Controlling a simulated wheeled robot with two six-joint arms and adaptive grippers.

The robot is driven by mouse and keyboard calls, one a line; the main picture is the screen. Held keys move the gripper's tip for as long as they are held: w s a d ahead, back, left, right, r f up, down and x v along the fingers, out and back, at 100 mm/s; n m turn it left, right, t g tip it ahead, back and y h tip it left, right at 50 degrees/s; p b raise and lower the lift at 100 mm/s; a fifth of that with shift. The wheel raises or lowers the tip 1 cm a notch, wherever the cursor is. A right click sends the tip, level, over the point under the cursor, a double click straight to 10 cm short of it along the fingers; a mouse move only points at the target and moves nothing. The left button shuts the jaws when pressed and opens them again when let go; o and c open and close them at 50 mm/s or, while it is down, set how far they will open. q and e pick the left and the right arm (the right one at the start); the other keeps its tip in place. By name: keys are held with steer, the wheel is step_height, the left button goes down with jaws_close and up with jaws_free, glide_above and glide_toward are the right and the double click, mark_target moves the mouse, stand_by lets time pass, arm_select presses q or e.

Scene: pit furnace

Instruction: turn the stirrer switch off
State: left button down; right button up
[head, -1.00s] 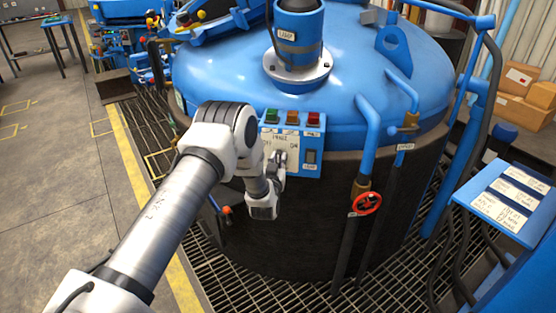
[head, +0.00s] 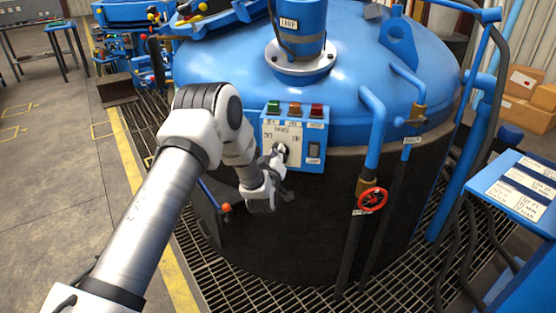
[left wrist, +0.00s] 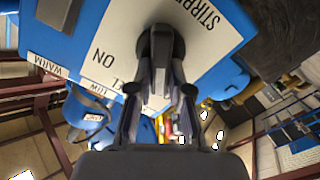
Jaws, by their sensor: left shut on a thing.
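The stirrer switch is a dark grey rotary knob (left wrist: 160,52) on a white plate lettered "STIRRER" and "ON" in the left wrist view. In the head view the knob (head: 280,149) sits on the front of the control panel (head: 293,161), partly hidden by my gripper. My left gripper (left wrist: 162,92) has its two fingers on either side of the knob's handle and is shut on it. In the head view the left gripper (head: 277,160) reaches the panel from below left. The knob's exact setting is hard to read. My right gripper is not in view.
Green, amber and red lamps (head: 294,109) top the panel, and a dark rocker switch (head: 314,150) is right of the knob. A blue pipe (head: 373,130) and a red handwheel (head: 372,200) stand to the right. The blue furnace lid (head: 350,70) rises behind.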

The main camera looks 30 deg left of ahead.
arm_select(q)
steer(key=shift+a+f+n+b, duration=0.1)
steer(key=shift+f+n+b, duration=0.05)
steer(key=shift+n+b, duration=0.85)
steer(key=c, duration=1.1)
jaws_free()
steer(key=shift+s, duration=0.1)
steer(key=v, duration=1.2)
